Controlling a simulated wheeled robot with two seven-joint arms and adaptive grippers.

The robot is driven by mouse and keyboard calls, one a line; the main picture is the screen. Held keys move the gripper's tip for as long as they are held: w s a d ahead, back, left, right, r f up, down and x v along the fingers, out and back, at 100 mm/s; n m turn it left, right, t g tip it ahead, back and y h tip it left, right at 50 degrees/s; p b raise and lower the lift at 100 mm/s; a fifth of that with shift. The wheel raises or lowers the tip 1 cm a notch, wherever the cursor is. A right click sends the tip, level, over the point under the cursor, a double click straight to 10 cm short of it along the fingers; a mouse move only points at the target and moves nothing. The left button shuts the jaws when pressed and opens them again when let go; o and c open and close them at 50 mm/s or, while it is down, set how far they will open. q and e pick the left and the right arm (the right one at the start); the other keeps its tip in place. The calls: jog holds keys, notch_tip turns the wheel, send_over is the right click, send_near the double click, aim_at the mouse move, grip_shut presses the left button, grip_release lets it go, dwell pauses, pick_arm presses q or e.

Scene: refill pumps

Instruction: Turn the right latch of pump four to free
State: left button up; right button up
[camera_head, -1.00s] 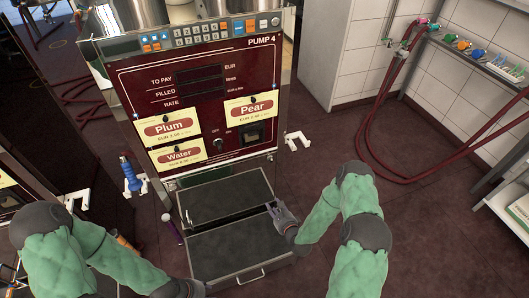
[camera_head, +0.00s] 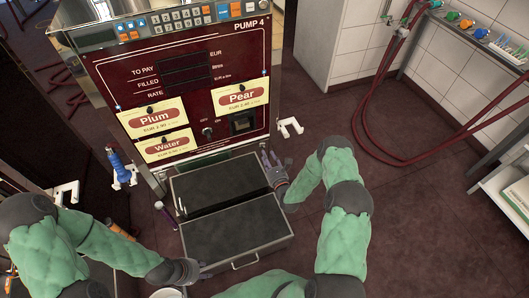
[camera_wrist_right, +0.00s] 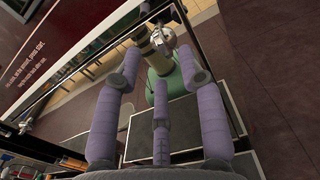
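Pump four (camera_head: 189,69) stands ahead with a dark red front panel lettered PUMP 4. A small light-blue mark (camera_head: 264,72) sits on the panel's right edge; I cannot tell whether it is the right latch or which way a latch is turned.
White hooked holders stand at the pump's right (camera_head: 290,127) and left (camera_head: 125,178), with a blue nozzle (camera_head: 116,160) in the left one. Red hoses (camera_head: 372,140) hang at the right wall. The floor right of the pump is clear.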

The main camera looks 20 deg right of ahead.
jog(key=shift+w+d, duration=0.1)
jog(key=shift+w, duration=1.85)
jog(key=shift+c, duration=0.3)
grip_shut()
